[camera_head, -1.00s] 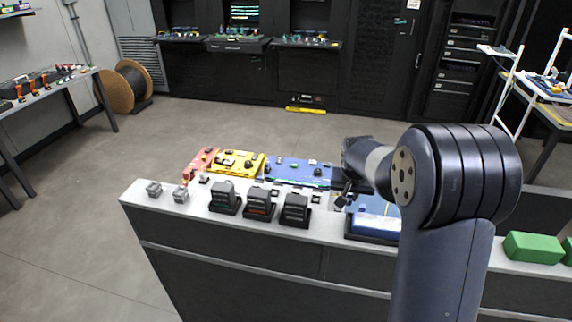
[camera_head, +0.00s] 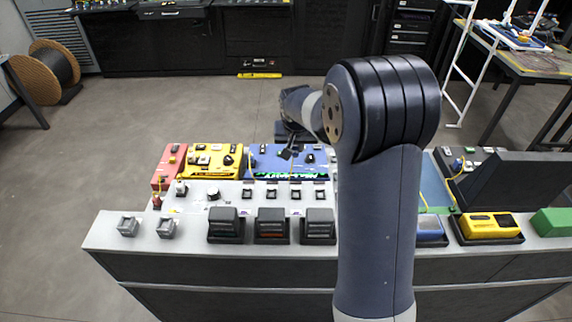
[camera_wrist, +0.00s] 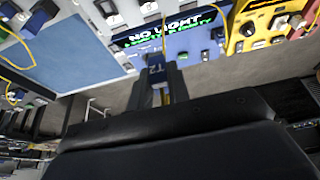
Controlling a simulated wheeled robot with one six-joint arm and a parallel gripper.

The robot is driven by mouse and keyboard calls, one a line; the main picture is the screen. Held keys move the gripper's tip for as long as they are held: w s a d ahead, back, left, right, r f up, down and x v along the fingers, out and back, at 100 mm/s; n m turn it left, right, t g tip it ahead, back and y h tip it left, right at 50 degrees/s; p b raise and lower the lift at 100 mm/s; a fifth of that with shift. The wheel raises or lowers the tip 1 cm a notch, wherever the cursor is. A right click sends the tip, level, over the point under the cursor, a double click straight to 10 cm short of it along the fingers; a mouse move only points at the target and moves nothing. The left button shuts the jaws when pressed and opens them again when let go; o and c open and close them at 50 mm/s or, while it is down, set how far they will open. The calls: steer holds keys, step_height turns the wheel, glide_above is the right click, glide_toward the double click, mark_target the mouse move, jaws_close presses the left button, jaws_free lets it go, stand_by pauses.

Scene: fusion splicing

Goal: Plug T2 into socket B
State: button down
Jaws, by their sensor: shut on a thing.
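My gripper (camera_wrist: 158,95) is shut on T2, a small dark plug with a blue label (camera_wrist: 156,72), in the wrist view. A thin yellow cable runs from it toward the blue panel. Several small dark sockets (camera_head: 271,194) sit in a row on the grey strip in front of that panel. Their letters are not readable, so I cannot tell which is B. T2 appears apart from any socket.
A lit display (camera_wrist: 170,33) reads "NO LIGHT". A yellow panel (camera_head: 208,160) and a red panel (camera_head: 168,165) adjoin the blue one. Three dark boxes (camera_head: 272,226) stand at the bench front. A yellow device (camera_head: 490,226) and a green block (camera_head: 552,222) are right.

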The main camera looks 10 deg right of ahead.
steer(key=shift+s+d+f+b, duration=0.2)
steer(key=shift+s+f+b, duration=0.1)
steer(key=shift+f, duration=0.2)
steer(key=shift+s+d+f+b, duration=0.1)
steer(key=shift+f+b, duration=6.1)
steer(key=shift+f, duration=1.05)
steer(key=shift+s, duration=0.25)
steer(key=shift+f+b, duration=0.55)
steer(key=shift+b, duration=0.1)
steer(key=c, duration=1.3)
jaws_free()
steer(key=shift+o, duration=0.2)
steer(key=shift+r, duration=0.15)
steer(key=d+v, duration=0.1)
steer(key=v, duration=0.9)
steer(key=shift+a+r, duration=0.35)
steer(key=shift+a, duration=0.15)
